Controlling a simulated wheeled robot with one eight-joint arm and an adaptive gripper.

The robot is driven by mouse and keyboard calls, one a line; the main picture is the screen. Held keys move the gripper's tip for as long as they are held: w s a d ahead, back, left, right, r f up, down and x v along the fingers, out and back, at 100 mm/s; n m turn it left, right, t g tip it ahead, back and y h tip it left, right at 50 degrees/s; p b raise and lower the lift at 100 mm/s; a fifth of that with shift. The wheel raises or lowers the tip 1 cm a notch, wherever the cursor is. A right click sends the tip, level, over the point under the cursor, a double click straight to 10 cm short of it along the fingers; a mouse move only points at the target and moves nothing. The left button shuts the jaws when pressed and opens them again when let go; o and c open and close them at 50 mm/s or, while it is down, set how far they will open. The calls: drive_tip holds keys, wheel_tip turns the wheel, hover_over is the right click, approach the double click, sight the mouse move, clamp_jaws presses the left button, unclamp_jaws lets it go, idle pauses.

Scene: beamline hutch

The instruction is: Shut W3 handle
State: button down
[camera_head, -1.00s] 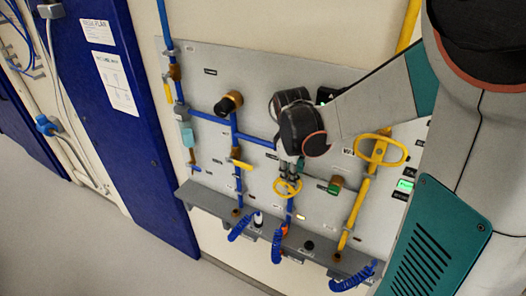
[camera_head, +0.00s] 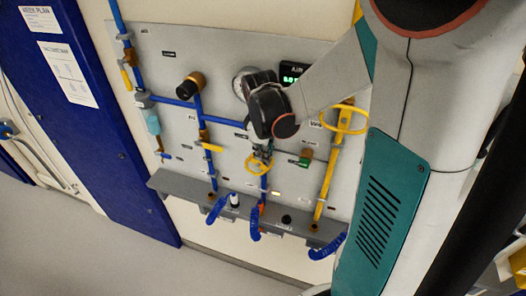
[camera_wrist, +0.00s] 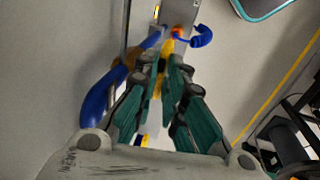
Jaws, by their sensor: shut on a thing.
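A small yellow round handle (camera_head: 257,168) sits on a blue pipe low in the middle of the grey panel. My gripper (camera_head: 262,155) is at its upper rim. In the wrist view my gripper (camera_wrist: 166,62) has its fingertips closed on a yellow part (camera_wrist: 167,46) that looks like this handle's rim; the fingers hide much of it. The panel labels are too small to read, so I cannot confirm which one says W3.
A larger yellow wheel (camera_head: 345,119) is on the yellow pipe to the right. A yellow lever (camera_head: 211,147) is on the blue pipe to the left. A grey ledge (camera_head: 170,184) with blue coiled hoses (camera_head: 255,224) runs below. Open floor lies at lower left.

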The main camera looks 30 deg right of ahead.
drive_tip(key=shift+s+d+f+t+y+b, duration=0.5)
drive_tip(key=shift+s+t+y+b, duration=0.25)
drive_tip(key=shift+t, duration=0.25)
drive_tip(key=shift+s+d+f+t+y+b, duration=0.1)
drive_tip(key=shift+s+d+t+y+b, duration=0.1)
drive_tip(key=shift+t+y+b, duration=0.35)
drive_tip(key=shift+a, duration=0.1)
drive_tip(key=c, duration=1.7)
unclamp_jaws()
drive_tip(key=shift+w, duration=0.1)
